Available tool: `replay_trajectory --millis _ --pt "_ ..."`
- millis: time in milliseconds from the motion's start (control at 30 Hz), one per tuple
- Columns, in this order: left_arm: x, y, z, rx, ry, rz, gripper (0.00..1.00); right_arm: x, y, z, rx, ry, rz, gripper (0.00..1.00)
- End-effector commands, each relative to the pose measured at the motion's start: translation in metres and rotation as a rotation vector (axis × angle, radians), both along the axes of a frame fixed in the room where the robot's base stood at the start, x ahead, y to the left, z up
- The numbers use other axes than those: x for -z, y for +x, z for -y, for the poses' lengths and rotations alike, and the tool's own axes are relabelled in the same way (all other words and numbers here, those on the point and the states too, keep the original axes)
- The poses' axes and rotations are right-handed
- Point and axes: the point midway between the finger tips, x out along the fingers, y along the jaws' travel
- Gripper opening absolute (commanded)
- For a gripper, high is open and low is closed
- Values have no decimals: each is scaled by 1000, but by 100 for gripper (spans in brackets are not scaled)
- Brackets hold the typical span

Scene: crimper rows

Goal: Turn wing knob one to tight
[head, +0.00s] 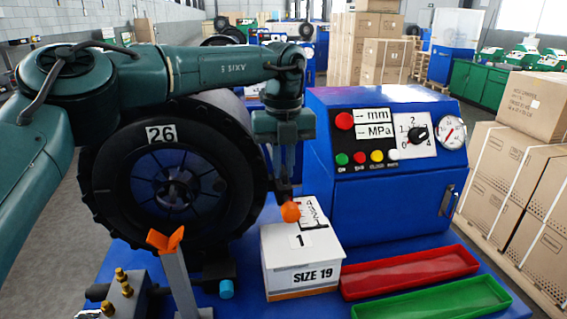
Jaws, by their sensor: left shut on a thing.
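My left gripper (286,180) points down over a white box marked 1 and SIZE 19 (303,265). It is shut on a small dark part that I take for wing knob one, mostly hidden by the fingers. A round orange end (291,211) shows just below the fingertips, in front of a white scale plate (312,212) with black marks. I cannot tell from this view how far the knob is turned. My right gripper is not in view.
A large black tyre-like ring marked 26 (105,200) stands behind my left arm. A blue control cabinet (385,200) is at the right, with red (410,271) and green (435,300) trays before it. An orange V-shaped rest (165,241) and brass fittings (122,282) stand front left.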

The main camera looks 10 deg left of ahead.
Motion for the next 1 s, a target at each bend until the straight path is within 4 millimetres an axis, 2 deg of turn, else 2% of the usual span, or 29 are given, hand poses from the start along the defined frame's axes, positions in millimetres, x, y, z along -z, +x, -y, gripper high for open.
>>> replay_trajectory --millis 367,1000 --pt "0 0 0 94 -1 -1 0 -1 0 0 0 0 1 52" --pt "0 0 0 660 -1 0 0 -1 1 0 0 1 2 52"
